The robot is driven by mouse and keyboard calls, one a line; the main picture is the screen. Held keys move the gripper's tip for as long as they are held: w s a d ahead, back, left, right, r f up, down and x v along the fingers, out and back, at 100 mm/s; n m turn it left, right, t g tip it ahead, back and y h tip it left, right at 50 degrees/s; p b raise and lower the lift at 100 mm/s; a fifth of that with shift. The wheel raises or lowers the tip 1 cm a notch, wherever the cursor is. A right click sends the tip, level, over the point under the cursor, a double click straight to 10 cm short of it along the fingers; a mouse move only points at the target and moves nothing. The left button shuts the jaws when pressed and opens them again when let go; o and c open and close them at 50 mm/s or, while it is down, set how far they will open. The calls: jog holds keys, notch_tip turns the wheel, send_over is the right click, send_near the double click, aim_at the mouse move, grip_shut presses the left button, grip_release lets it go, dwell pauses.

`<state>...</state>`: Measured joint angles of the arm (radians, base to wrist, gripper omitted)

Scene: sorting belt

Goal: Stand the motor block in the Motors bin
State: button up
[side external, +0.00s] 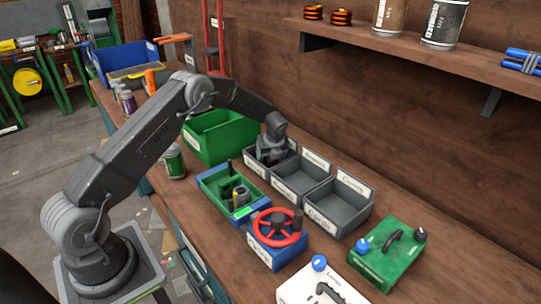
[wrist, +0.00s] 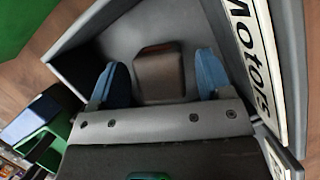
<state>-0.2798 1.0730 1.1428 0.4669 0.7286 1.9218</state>
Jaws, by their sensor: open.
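The Motors bin (wrist: 130,28) is a grey open bin with a white label reading "Motors" on its right side in the wrist view. In the side view the same bin (side external: 255,165) is the leftmost of three grey bins. The motor block (wrist: 160,72), brownish and dark, is inside the bin near its floor. It looks upright, but its lower part is hidden. My gripper (wrist: 162,76) is open, with one blue fingertip on each side of the block and visible gaps between. In the side view my gripper (side external: 270,150) reaches into the bin and hides the block.
Two empty grey bins (side external: 338,203) stand to the right. A green bin (side external: 217,138) is behind left. A blue tray with green parts (side external: 226,205), a blue box with a red wheel (side external: 277,240) and a green box (side external: 387,255) stand in front and right.

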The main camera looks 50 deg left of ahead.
jog(key=s+d+r+n+t, duration=0.1)
jog(key=s+d+r+n, duration=0.2)
jog(key=r, duration=0.7)
jog(key=s+d+r+n, duration=0.1)
jog(key=s+d+r, duration=0.3)
jog(key=r, duration=0.6)
jog(key=s+d+r+n+t+h, duration=0.1)
jog(key=s+d+r+n, duration=0.5)
jog(key=s+d+r, duration=0.15)
jog(key=s+d+n+h, duration=0.1)
jog(key=s+d+n, duration=0.1)
jog(key=s+n, duration=0.2)
jog(key=s+d+r+n+t+h, duration=0.1)
jog(key=s+d+n, duration=0.2)
jog(key=s, duration=0.7)
jog(key=s+d+n+t+h, duration=0.1)
jog(key=s+d+n, duration=0.1)
jog(key=s+n, duration=0.3)
jog(key=s, duration=0.3)
jog(key=shift+d+r, duration=0.25)
jog(key=shift+d, duration=0.05)
